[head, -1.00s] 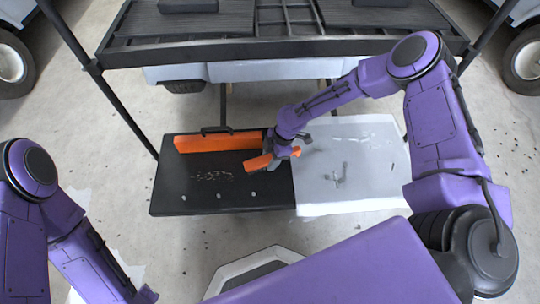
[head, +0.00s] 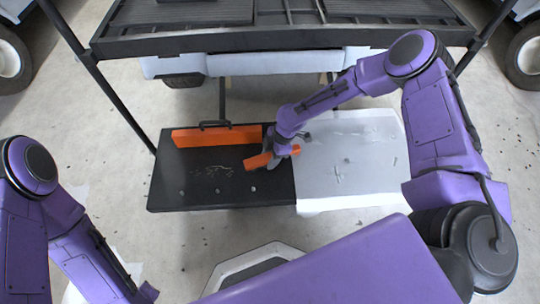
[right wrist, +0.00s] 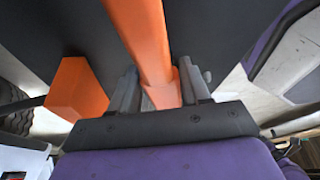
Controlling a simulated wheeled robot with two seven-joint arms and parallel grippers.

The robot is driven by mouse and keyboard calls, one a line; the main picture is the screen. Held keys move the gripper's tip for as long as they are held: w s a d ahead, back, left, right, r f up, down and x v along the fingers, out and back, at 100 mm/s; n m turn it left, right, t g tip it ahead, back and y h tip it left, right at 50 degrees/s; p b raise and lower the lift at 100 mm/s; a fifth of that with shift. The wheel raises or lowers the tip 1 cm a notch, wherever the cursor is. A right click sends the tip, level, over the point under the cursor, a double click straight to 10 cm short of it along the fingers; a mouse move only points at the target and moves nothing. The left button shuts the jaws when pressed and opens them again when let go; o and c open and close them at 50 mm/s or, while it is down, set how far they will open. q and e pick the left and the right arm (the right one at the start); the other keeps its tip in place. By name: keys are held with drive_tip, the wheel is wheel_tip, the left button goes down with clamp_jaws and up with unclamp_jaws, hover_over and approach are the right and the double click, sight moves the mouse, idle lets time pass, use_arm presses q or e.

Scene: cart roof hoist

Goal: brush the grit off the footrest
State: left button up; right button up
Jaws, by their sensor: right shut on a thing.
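The footrest appears to be the dark flat panel (head: 170,180) below the cart roof. A cluster of small light marks, likely grit (head: 212,171), lies on its middle. Small pale round spots run along its front part. My right gripper (head: 279,151) is over the panel's right end, shut on an orange tool (head: 257,161), probably the brush. In the right wrist view the orange tool (right wrist: 148,40) runs up between the two grey fingers. Its working end and any contact with the panel cannot be made out. My left arm is at lower left; its gripper is out of frame.
An orange bar (head: 215,138) stands along the panel's back edge, a dark handle above it. A pale sheet (head: 365,160) with grey marks adjoins on the right. The black roof frame (head: 270,47) spans the back, its posts at both sides. The floor in front is mostly clear.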

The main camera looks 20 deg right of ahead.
drive_tip(key=shift+f+b, duration=0.7)
drive_tip(key=shift+f, duration=0.3)
